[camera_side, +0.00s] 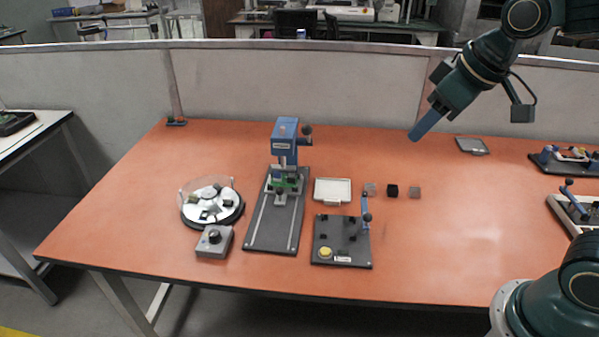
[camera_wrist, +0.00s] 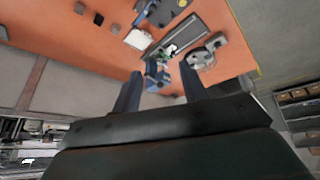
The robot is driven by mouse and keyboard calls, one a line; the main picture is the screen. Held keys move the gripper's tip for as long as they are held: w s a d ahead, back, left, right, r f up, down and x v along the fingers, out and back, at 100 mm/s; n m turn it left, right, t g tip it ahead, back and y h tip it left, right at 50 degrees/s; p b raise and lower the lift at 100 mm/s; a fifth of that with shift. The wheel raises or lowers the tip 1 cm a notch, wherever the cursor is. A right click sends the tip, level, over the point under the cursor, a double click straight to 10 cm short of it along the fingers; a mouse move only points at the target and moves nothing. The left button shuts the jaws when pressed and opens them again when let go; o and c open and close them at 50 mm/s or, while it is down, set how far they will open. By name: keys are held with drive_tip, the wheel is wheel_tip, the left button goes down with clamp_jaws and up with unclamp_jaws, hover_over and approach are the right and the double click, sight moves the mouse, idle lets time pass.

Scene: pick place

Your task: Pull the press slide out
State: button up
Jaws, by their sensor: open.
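The press (camera_side: 284,145) is a blue column with a dark lever knob on a grey base plate (camera_side: 270,225) with light rails, left of the table's middle. Its slide (camera_side: 281,190), with a green piece and a dark knob at the front, sits under the press head. The press also shows in the wrist view (camera_wrist: 156,72), seen between and beyond the fingers. My gripper (camera_side: 416,137) is up in the air to the right of the press and well apart from it. In the wrist view my gripper (camera_wrist: 158,85) has its two blue fingers apart with nothing between them.
A round dial feeder (camera_side: 212,203) and a grey knob box (camera_side: 214,241) stand left of the press. A white tray (camera_side: 332,191), small cubes (camera_side: 392,190) and a dark fixture plate (camera_side: 342,243) lie to its right.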

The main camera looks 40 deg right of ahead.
drive_tip(key=w+a+f+n, duration=0.1)
drive_tip(key=w+f, duration=0.2)
drive_tip(key=w, duration=0.5)
drive_tip(key=w+a+f+n, duration=0.1)
drive_tip(key=w+f+n, duration=0.15)
drive_tip(key=w, duration=0.55)
drive_tip(key=n, duration=0.2)
approach(281, 189)
drive_tip(key=shift+y, duration=0.3)
drive_tip(key=v, duration=0.5)
drive_tip(key=shift+w+d, duration=0.15)
drive_tip(key=shift+w, duration=0.1)
drive_tip(key=shift+s+x, duration=0.2)
drive_tip(key=shift+x, duration=6.55)
drive_tip(key=shift+f, duration=0.15)
clamp_jaws()
